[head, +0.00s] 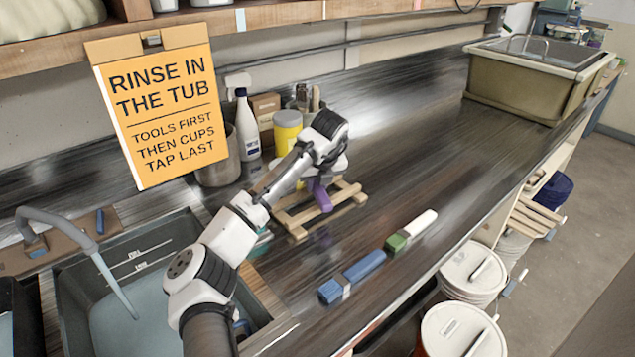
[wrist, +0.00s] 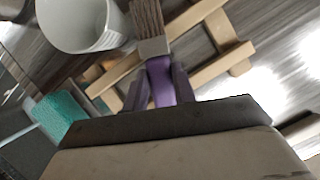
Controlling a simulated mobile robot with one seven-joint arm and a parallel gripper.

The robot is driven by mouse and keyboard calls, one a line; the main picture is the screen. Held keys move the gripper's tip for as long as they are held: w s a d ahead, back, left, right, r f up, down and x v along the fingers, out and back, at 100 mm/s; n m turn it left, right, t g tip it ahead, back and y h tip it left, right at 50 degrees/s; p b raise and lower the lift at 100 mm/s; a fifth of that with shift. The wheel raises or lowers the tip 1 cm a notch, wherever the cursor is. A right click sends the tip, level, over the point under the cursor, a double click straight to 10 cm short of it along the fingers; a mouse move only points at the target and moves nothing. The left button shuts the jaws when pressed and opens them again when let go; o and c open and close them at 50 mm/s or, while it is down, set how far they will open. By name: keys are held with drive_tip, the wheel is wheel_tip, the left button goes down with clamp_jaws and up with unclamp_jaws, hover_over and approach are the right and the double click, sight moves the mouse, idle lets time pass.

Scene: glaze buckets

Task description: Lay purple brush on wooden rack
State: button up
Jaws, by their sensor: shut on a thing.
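The purple brush (head: 321,195) is in my gripper (head: 317,181), over the wooden rack (head: 298,232) on the counter. In the wrist view the purple handle (wrist: 161,82) is between the fingers of my gripper (wrist: 160,92), with a pale ferrule and brown bristles pointing up the picture. The slats of the rack (wrist: 205,72) show behind the brush. My gripper is shut on the handle. I cannot tell whether the brush touches the rack. Part of the rack is hidden by my gripper.
A blue brush (head: 352,276) and a green-and-white brush (head: 411,230) lie nearer the counter edge. A metal pot (head: 218,165), white bottle (head: 247,125) and yellow jar (head: 287,130) stand behind the rack. The sink (head: 140,260) is left. Counter to the right is clear up to the tub (head: 520,95).

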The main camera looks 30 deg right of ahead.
drive_tip(key=shift+f, duration=0.6)
drive_tip(key=o, duration=1.1)
drive_tip(key=b+v, duration=0.3)
drive_tip(key=v, duration=1.1)
